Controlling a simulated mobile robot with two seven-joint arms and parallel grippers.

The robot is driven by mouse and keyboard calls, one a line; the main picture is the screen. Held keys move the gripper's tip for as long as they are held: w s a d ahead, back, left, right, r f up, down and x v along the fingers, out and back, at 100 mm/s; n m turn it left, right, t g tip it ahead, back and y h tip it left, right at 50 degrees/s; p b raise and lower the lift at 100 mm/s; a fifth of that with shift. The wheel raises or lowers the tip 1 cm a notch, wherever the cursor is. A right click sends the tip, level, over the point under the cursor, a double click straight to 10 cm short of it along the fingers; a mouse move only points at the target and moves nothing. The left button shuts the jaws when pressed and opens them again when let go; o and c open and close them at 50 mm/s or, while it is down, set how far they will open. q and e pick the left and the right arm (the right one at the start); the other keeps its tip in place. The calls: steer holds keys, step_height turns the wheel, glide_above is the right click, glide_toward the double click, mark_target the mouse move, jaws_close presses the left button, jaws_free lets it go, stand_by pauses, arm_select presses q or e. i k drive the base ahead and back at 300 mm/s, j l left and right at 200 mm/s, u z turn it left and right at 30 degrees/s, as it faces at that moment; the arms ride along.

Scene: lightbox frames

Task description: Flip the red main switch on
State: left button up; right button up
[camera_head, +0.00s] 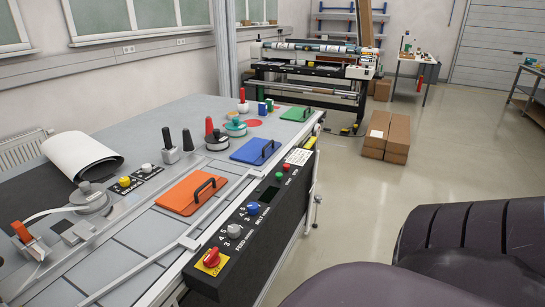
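The red main switch (211,257) is a red knob on a yellow square plate. It sits at the near end of the black control panel (262,230) along the front side of the large grey table. I cannot tell from its small size which position the knob is turned to. Neither of my grippers is in view, and nothing touches the switch.
On the same panel are a grey knob (234,231), a blue knob (253,208), a green button (278,177) and a red button (285,168). Orange, blue and green handled plates lie on the table (120,255). Cardboard boxes (387,136) stand on the floor behind.

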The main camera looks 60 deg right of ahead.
mark_target(212, 260)
steer(key=z, duration=1.75)
